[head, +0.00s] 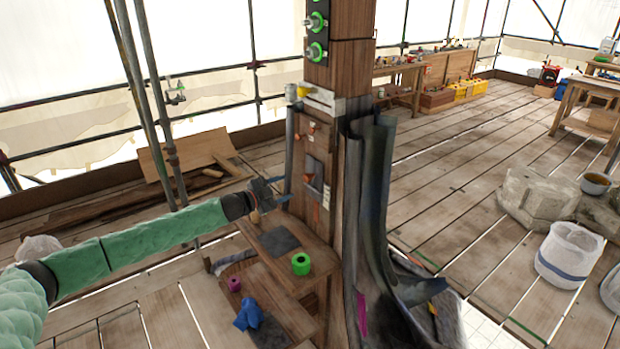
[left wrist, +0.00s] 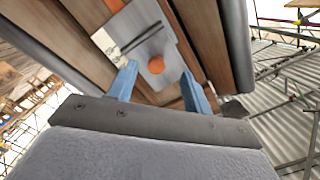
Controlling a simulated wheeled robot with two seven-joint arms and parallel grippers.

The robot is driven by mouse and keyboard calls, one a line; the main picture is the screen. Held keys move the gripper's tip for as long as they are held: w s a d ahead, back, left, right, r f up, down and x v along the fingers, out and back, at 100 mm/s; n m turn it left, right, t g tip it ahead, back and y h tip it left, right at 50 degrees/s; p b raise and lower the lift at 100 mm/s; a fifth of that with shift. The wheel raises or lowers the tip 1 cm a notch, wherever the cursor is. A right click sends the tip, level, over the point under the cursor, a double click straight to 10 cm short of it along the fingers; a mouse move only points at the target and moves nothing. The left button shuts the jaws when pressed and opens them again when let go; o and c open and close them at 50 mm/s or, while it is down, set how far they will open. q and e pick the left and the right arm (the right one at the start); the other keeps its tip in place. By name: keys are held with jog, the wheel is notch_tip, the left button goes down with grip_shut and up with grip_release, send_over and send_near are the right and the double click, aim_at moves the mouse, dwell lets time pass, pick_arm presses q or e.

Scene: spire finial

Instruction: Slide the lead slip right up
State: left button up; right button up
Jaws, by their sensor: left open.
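The lead slip is a grey plate (head: 314,168) on the face of the wooden post, with an orange knob at its lower part. In the left wrist view the grey plate (left wrist: 138,28) lies ahead, and its orange knob (left wrist: 157,65) appears between the two blue fingertips. My left gripper (head: 284,192) is open and empty, to the left of the slip in the head view and apart from it. In the left wrist view its fingers (left wrist: 160,76) point at the plate. My right gripper is not in view.
Dark lead sheets (head: 368,200) hang at the post's right side. A small wooden bench (head: 290,255) stands below, with a green ring (head: 301,264) on it and a blue cloth (head: 247,314) lower down. Green-ringed fittings (head: 316,50) sit higher on the post.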

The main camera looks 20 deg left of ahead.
aim_at(305, 179)
pick_arm(q)
jog(key=shift+m+h, duration=0.3)
jog(key=shift+h, duration=0.2)
jog(key=w+d+p, duration=0.1)
jog(key=w+d+r+p, duration=0.1)
jog(key=d, duration=0.1)
jog(key=w+d+p, duration=0.1)
jog(key=w, duration=0.1)
jog(key=shift+d+r, duration=0.25)
jog(key=shift+d, duration=0.1)
jog(key=shift+w+d+f+p, duration=0.15)
jog(key=shift+w+d+p, duration=0.2)
jog(key=shift+w+d, duration=0.15)
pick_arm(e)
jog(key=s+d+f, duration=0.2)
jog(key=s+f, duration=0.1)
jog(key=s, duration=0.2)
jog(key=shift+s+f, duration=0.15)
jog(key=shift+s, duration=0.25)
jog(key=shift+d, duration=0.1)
